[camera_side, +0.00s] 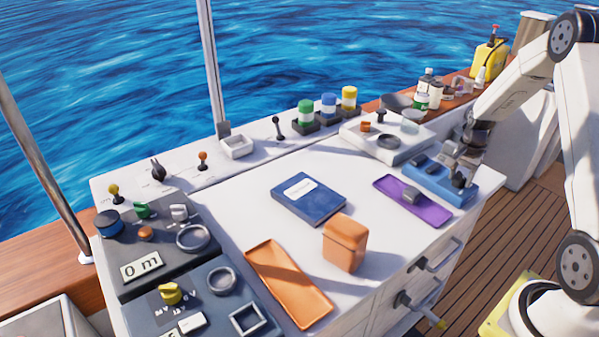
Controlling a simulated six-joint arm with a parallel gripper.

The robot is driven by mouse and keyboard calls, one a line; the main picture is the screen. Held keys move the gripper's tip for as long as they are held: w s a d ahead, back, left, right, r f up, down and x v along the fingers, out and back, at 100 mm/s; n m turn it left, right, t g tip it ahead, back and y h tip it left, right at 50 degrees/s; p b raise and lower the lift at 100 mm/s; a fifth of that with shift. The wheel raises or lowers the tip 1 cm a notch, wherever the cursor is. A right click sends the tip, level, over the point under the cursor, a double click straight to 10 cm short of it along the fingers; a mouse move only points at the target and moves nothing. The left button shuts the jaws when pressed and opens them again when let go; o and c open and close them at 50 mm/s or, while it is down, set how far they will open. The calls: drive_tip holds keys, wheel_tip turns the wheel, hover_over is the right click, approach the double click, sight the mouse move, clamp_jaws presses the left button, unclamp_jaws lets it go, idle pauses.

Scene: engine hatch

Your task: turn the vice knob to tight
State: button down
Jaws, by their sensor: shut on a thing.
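The blue vice (428,184) lies at the right end of the white worktop, with grey jaw blocks on top. My gripper (460,172) comes down from the upper right onto the vice's right end. Its fingers are shut on the vice knob, which they largely hide. I cannot read how far the knob is turned.
A purple tray (432,212) with a grey block (411,197) lies just in front of the vice. A white panel (364,143) with round parts and several bottles stand behind it. A blue book (308,199), orange box (344,243) and orange tray (268,262) lie further left.

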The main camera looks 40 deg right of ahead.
drive_tip(key=shift+c, duration=0.6)
unclamp_jaws()
drive_tip(key=shift+r, duration=0.1)
drive_tip(key=shift+r, duration=3.85)
